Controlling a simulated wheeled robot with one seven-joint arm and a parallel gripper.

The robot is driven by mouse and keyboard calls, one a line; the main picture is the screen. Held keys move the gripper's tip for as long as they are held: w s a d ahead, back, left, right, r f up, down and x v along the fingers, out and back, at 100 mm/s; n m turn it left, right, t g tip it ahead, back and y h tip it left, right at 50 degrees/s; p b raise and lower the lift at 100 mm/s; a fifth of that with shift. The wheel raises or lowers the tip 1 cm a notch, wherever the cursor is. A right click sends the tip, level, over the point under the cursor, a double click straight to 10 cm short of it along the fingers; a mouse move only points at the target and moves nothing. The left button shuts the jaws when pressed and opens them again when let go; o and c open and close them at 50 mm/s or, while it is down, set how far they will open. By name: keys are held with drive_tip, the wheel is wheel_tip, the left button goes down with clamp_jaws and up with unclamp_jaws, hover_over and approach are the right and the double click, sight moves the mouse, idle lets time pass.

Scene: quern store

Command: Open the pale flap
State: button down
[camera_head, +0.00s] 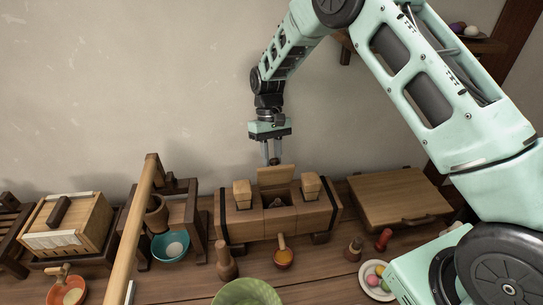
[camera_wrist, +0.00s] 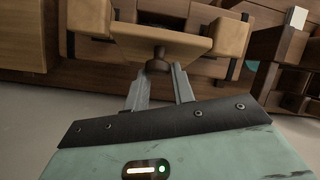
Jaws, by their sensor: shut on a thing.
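The pale flap (camera_head: 275,176) stands raised, roughly upright, at the back of an opening in the middle of a wooden chest (camera_head: 243,228) with dark bands. In the wrist view the flap (camera_wrist: 160,38) shows close up, with a dark round knob (camera_wrist: 157,65) on it. My gripper (camera_head: 271,162) is just behind the flap's top edge in the head view. In the wrist view my gripper (camera_wrist: 158,76) has its two fingers on either side of the knob, shut on it. A greyish thing shows inside the opening, too dim to name.
Two wooden blocks (camera_head: 242,193) (camera_head: 311,185) stand on the chest, one each side of the flap. A wooden board (camera_head: 400,196) lies right; a frame with a teal bowl (camera_head: 170,246) stands left. A green bowl (camera_head: 246,292) is in front. The wall is close behind.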

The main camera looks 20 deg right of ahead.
drive_tip(key=shift+d+f, duration=0.35)
drive_tip(key=shift+d, duration=0.2)
drive_tip(key=c, duration=1.2)
unclamp_jaws()
drive_tip(key=shift+d, duration=0.1)
drive_tip(key=shift+o, duration=0.2)
drive_tip(key=shift+a+r, duration=0.15)
drive_tip(key=shift+a, duration=0.1)
wheel_tip(320, 180, up, 10)
drive_tip(key=b, duration=0.2)
